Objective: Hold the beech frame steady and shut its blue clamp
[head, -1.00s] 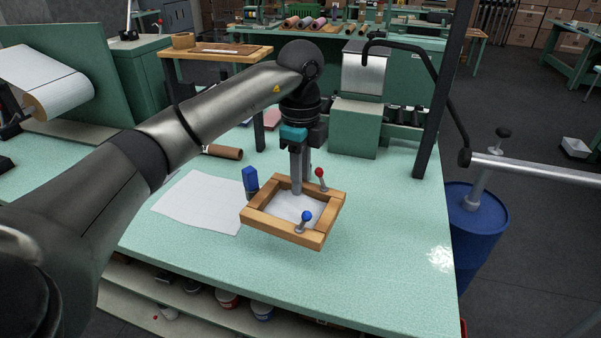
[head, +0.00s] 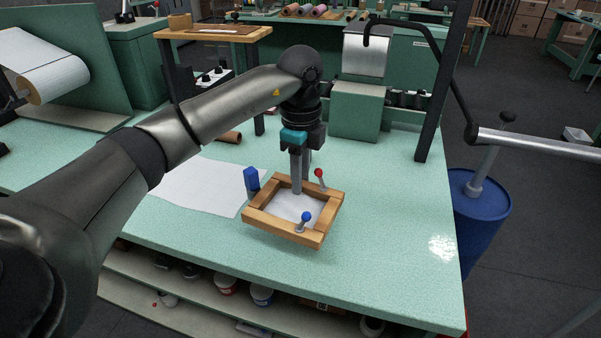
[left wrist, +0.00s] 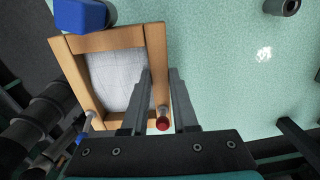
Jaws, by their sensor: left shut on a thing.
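The beech frame (head: 268,226) is a square of light wood with white cloth across its middle, at the centre of the green table. The blue clamp has a blue knob (head: 307,216) on a metal lever that stands up from the front rail. A red-knobbed clamp (head: 319,173) stands up on the far rail. My left gripper (head: 301,188) points down and is shut on the far rail, beside the red clamp. In the left wrist view its fingers (left wrist: 162,100) straddle that rail, and the frame (left wrist: 95,42) extends to their left. My right gripper is not visible.
A blue block (head: 251,180) stands at the frame's left side, near a white sheet (head: 200,187). A green machine (head: 357,108) and a black post (head: 441,95) stand behind. The table (head: 390,240) is clear to the right and front. A blue drum (head: 478,225) stands off the right edge.

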